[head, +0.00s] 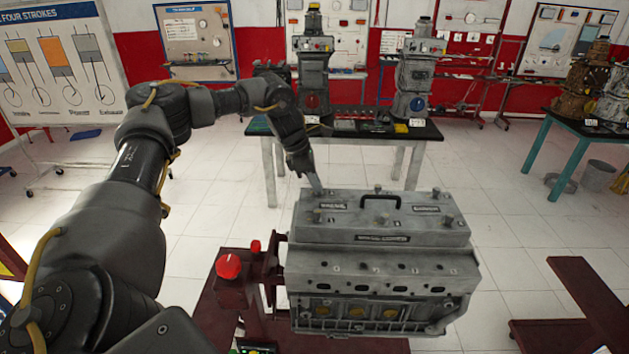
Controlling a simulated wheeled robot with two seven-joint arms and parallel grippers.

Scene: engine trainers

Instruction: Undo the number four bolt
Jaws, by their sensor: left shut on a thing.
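The grey engine block (380,285) stands on a dark red stand, with a grey cover (350,232) on top. The cover has a dark handle (380,197) and several bolts, including near-row bolts at the left (317,215), middle (383,218) and right (448,218), and one at the far right corner (436,191). My left gripper (316,184) points down at the far left corner of the cover and is shut on a bolt there, which its fingers mostly hide. I cannot read a bolt number. My right gripper is not in view.
A red knob (229,266) sits on the stand left of the engine. Behind is a black-topped table (350,130) with two engine trainers. A teal-legged table (575,130) stands at right. The white tiled floor between is mostly free.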

